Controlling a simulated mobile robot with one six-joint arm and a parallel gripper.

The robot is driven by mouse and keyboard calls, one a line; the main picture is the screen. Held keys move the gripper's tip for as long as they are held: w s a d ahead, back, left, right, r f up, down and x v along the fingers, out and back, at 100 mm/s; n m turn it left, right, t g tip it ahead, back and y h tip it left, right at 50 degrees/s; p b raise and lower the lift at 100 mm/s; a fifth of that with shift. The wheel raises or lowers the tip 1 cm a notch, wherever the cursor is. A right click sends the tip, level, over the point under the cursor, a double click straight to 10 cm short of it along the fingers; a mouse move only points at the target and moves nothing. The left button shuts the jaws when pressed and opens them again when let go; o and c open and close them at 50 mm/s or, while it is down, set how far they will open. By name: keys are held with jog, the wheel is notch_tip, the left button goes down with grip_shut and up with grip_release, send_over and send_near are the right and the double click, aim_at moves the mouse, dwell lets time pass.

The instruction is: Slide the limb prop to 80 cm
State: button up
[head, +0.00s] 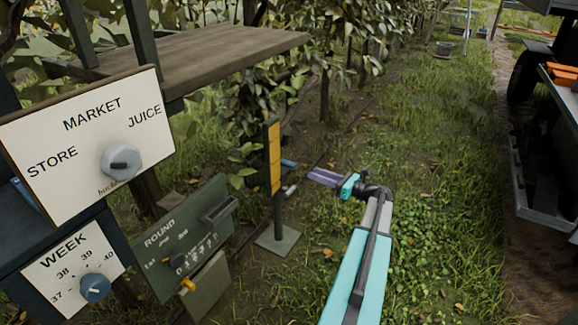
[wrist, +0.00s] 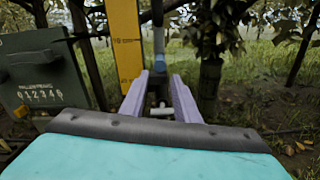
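The limb prop (head: 277,205) is a dark upright post on a flat grey base plate, with a yellow scale (head: 273,158) on its upper part. In the wrist view the scale (wrist: 125,42) fills the upper left-centre, with small marks; its numbers are too blurred to read surely. A pale crosswise piece (wrist: 160,112) shows low between my fingers, and a blue-grey upright piece (wrist: 158,42) stands beyond the fingertips. My gripper (head: 312,177) is just right of the post. Its two purple fingers (wrist: 162,78) are apart; I cannot tell whether they touch anything.
A green panel marked ROUND (head: 190,238) with dials stands left of the post. A white MARKET panel (head: 90,130) and a WEEK panel (head: 75,270) are nearer left, below a wooden shelf (head: 200,58). Grass lies open to the right, up to a vehicle (head: 545,120).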

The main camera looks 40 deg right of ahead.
aim_at(289, 164)
jog(key=b+x, duration=0.3)
jog(key=x, duration=0.8)
jog(key=shift+f, duration=0.1)
jog(key=shift+b+x, duration=0.45)
jog(key=shift+x, duration=0.6)
grip_shut()
jog(key=shift+d, duration=0.2)
jog(key=shift+a, duration=0.1)
